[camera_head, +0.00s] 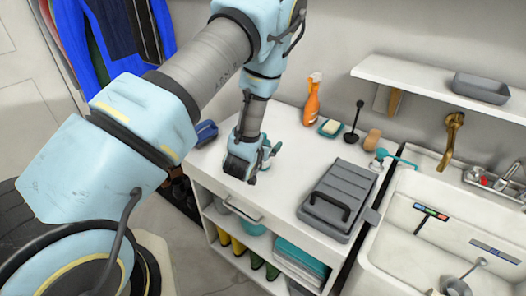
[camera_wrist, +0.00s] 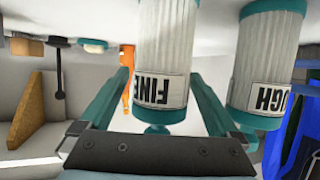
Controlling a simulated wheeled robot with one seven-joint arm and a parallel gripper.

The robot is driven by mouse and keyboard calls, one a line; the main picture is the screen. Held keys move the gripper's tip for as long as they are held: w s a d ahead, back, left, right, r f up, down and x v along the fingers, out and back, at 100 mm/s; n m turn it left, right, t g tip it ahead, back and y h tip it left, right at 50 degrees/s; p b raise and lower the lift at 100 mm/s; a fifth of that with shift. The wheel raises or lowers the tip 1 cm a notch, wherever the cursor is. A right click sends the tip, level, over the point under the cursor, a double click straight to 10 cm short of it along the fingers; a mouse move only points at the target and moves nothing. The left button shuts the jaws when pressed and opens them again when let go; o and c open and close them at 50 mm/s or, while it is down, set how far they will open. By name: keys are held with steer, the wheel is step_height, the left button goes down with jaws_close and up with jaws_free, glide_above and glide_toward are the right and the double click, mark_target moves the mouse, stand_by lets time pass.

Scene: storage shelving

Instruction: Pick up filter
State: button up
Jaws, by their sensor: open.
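In the wrist view, which appears upside down, a white pleated filter (camera_wrist: 165,45) with teal end caps and a "FINE" label stands between the two teal fingers of my gripper (camera_wrist: 161,76). The fingers are open, one on each side of it, with visible gaps. A second, similar filter (camera_wrist: 268,55), its label partly cut to "UGH", stands to the right, outside the right finger. In the head view my gripper (camera_head: 258,172) is low over the white counter's left part. I cannot make out the filters there; my arm covers that area.
On the white counter (camera_head: 285,175) are an orange spray bottle (camera_head: 312,100), a soap dish (camera_head: 330,128), a black plunger-like tool (camera_head: 353,122), a brown brush (camera_head: 372,138) and a grey case (camera_head: 340,198). A sink (camera_head: 405,215) adjoins right. Mid-counter is clear.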

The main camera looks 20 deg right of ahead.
steer(key=c, duration=1.5)
jaws_close()
steer(key=shift+r, duration=0.15)
